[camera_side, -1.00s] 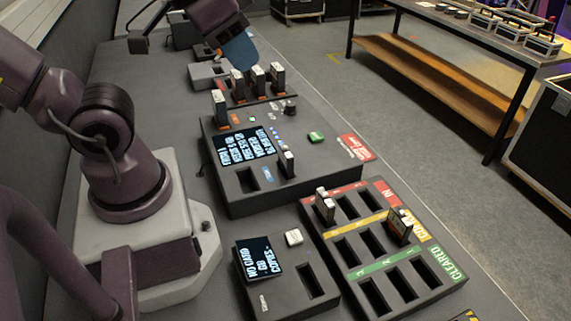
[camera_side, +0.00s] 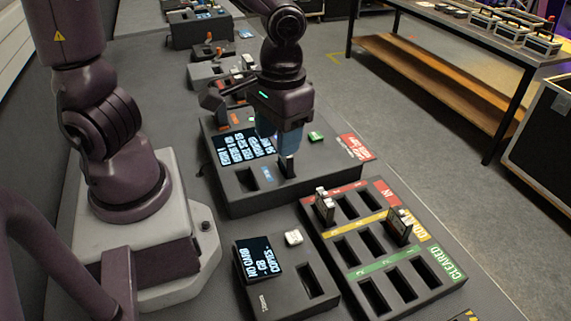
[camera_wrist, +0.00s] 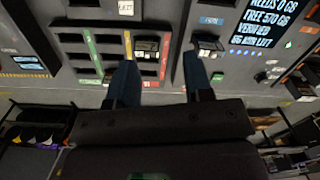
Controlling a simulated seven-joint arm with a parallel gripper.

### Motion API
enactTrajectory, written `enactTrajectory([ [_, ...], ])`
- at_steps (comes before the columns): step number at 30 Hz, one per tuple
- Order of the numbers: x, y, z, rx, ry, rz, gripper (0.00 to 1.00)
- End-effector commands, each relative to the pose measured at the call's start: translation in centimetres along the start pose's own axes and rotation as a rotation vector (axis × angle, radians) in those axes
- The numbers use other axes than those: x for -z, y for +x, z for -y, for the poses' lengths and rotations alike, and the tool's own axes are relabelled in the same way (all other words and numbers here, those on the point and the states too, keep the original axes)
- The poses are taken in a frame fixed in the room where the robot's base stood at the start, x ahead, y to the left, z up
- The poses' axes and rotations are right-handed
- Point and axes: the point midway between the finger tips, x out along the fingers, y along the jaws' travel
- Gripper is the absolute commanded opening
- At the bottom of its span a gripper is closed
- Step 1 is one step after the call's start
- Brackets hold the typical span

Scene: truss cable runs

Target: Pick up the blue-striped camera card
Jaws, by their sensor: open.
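A camera card (camera_side: 286,168) stands upright in a slot of the large dark reader box (camera_side: 235,200); its upper part is hidden by my gripper. It also shows in the wrist view (camera_wrist: 207,43). Two more cards stand in the sorting tray: one at the red row's end (camera_side: 325,206), one by the yellow row (camera_side: 399,228). No blue stripe can be made out on any card. My gripper (camera_side: 279,145) is open, its blue fingers pointing down over the reader near the card; whether they touch it cannot be told. In the wrist view the gap between its fingertips (camera_wrist: 158,72) is empty.
The sorting tray (camera_side: 438,285) has red, yellow and green rows with several empty slots. A smaller reader (camera_side: 280,308) with a screen stands in front. A rack of cards (camera_side: 247,66) behind is partly hidden by my arm.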

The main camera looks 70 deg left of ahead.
Motion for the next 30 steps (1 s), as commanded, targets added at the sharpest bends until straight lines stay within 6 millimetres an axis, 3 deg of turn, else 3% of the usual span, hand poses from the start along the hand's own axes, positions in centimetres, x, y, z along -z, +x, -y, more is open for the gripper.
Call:
enactTrajectory([
  [1, 0.6, 1.4, 0.2, 0.07, -0.098, 0.012, 0.47],
  [5, 3.0, 3.7, 2.0, 0.233, -0.463, -0.072, 0.47],
  [9, 5.7, 3.6, 4.4, 0.292, -0.87, -0.241, 0.47],
  [13, 7.1, 3.0, 5.3, 0.241, -1.141, -0.327, 0.47],
  [20, 7.3, 3.5, 5.4, 0.206, -1.299, -0.358, 0.47],
  [30, 8.0, 8.6, 7.3, 0.21, -1.303, -0.355, 0.47],
])
